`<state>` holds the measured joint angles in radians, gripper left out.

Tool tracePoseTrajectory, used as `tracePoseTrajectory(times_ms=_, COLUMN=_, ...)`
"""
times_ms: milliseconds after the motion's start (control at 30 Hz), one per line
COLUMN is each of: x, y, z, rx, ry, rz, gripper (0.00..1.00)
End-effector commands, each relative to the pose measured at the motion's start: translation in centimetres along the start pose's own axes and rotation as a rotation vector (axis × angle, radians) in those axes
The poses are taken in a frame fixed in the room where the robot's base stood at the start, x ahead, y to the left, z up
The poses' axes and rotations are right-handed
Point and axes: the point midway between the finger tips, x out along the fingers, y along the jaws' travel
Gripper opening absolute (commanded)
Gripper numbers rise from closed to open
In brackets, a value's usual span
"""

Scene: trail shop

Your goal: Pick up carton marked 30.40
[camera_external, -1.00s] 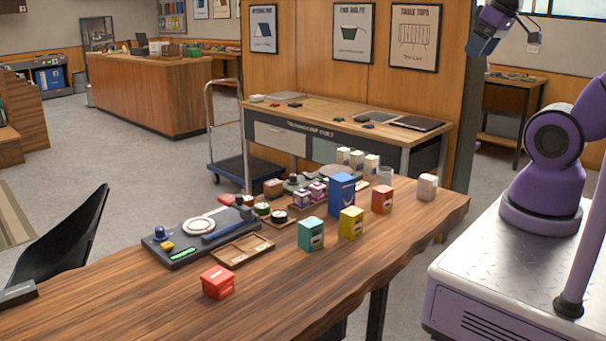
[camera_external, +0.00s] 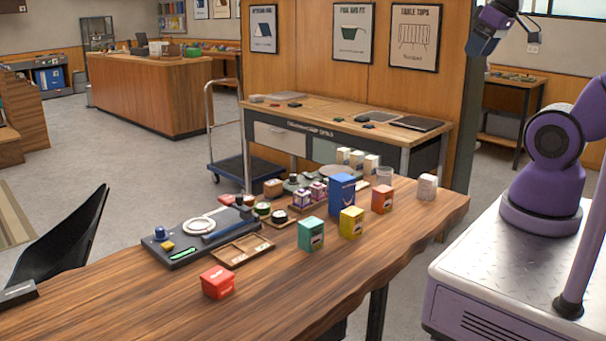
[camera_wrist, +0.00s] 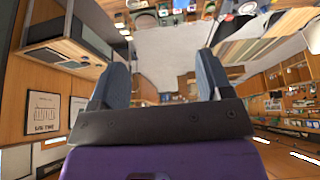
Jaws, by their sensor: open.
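Several small cartons stand on the wooden table (camera_external: 300,290): a red one (camera_external: 217,283) at the front left, a teal one (camera_external: 310,234), a yellow one (camera_external: 351,223), a taller blue one (camera_external: 341,193), an orange one (camera_external: 382,199) and a white one (camera_external: 427,187) near the right end. Their print is too small to read, so I cannot tell which is marked 30.40. My gripper (camera_external: 487,38) is raised high at the top right, far from the cartons. In the wrist view my gripper (camera_wrist: 160,78) has its two fingers wide apart with nothing between them.
A dark tray with a white ring (camera_external: 199,225) and a wooden divided tray (camera_external: 243,250) lie left of the cartons. Small jars (camera_external: 263,208) and pale cartons (camera_external: 357,158) stand behind. The front middle tabletop is clear.

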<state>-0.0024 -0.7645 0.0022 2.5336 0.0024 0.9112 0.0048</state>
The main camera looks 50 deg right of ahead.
Motion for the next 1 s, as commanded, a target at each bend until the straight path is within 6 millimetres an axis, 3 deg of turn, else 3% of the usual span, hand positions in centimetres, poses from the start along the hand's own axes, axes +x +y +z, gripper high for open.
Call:
tracePoseTrajectory(times_ms=300, x=0.0, y=0.0, z=0.0, rx=0.000, ry=0.000, rz=0.000, gripper=0.72)
tracePoseTrajectory(times_ms=400, x=0.0, y=0.0, z=0.0, rx=0.000, ry=0.000, rz=0.000, gripper=0.85)
tracePoseTrajectory(times_ms=700, x=0.2, y=-0.1, z=-0.2, rx=0.021, ry=-0.007, rz=-0.008, gripper=0.85)
tracePoseTrajectory(times_ms=867, x=1.8, y=-0.3, z=-1.8, rx=0.190, ry=-0.054, rz=-0.056, gripper=0.85)
tracePoseTrajectory(times_ms=1000, x=4.5, y=-0.8, z=-3.9, rx=0.453, ry=-0.131, rz=-0.104, gripper=0.85)
